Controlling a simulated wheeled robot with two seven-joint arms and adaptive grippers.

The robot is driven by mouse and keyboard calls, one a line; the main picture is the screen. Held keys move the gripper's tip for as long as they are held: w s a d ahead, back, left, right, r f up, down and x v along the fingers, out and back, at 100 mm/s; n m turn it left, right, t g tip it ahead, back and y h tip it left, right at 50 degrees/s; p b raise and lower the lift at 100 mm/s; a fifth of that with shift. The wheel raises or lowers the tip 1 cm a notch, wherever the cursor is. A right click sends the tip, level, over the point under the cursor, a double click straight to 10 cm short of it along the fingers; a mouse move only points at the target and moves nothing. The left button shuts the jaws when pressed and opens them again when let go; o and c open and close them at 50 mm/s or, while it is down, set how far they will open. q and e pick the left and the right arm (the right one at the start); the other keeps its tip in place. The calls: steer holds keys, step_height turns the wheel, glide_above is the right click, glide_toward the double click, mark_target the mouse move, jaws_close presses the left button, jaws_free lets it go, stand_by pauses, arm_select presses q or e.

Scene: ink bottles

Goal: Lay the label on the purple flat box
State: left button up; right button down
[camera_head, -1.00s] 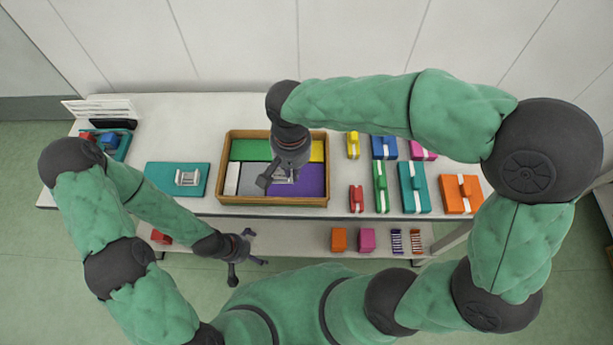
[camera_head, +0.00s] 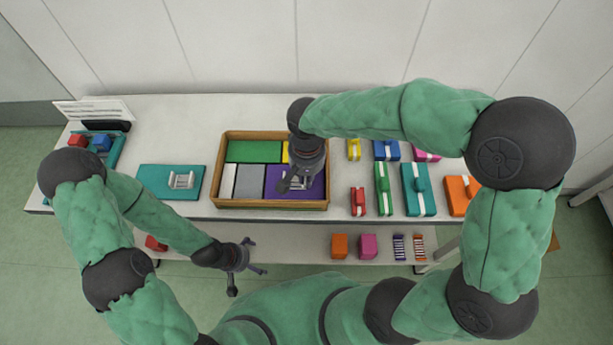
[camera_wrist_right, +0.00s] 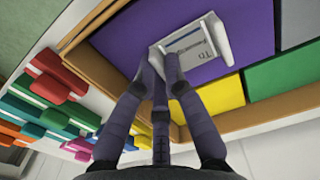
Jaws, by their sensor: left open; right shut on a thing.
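The label (camera_wrist_right: 190,40) is a small pale card with dark lettering, with a white raised edge at its right end. My right gripper (camera_wrist_right: 160,68) is shut on its near edge. The purple flat box (camera_wrist_right: 262,30) lies under the label in the right wrist view; I cannot tell whether they touch. In the head view the purple flat box (camera_head: 318,186) fills the front right of a wooden tray (camera_head: 270,204), with my right gripper (camera_head: 293,184) over it, partly hiding it. My left gripper (camera_head: 248,268) is open and empty, in front of the table.
The tray also holds green (camera_head: 254,151), grey (camera_head: 250,182), white and yellow flat boxes. A teal pad (camera_head: 150,181) with a pale holder stands left of the tray. Several coloured boxes and bottles (camera_head: 384,188) stand to the right. A lower shelf (camera_head: 290,245) holds small blocks.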

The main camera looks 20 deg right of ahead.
steer(key=shift+f, duration=0.15)
steer(key=c, duration=1.3)
jaws_free()
step_height(320, 180, up, 12)
steer(key=p, duration=0.4)
steer(key=shift+r, duration=0.2)
